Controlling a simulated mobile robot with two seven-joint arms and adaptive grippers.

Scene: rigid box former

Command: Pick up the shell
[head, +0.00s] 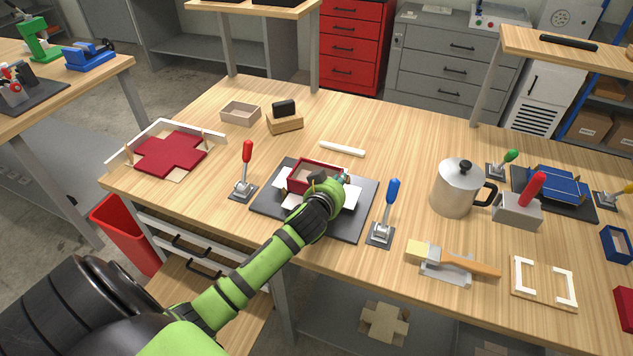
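An open red box-like shell (300,174) sits in the middle of the dark forming plate (268,206), with white pieces around it. A second open, tan tray-like shell (240,114) stands at the back left of the table. Which one the task means, I cannot tell. My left gripper (338,180) is over the forming plate at the red shell's right side. The green wrist hides its fingers and part of the red shell, so contact and finger opening do not show. My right gripper is not in view.
A red-handled clamp (245,170) and a blue-handled clamp (385,213) flank the plate. A red cross-shaped sheet (170,154) lies left in a white-edged holder.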

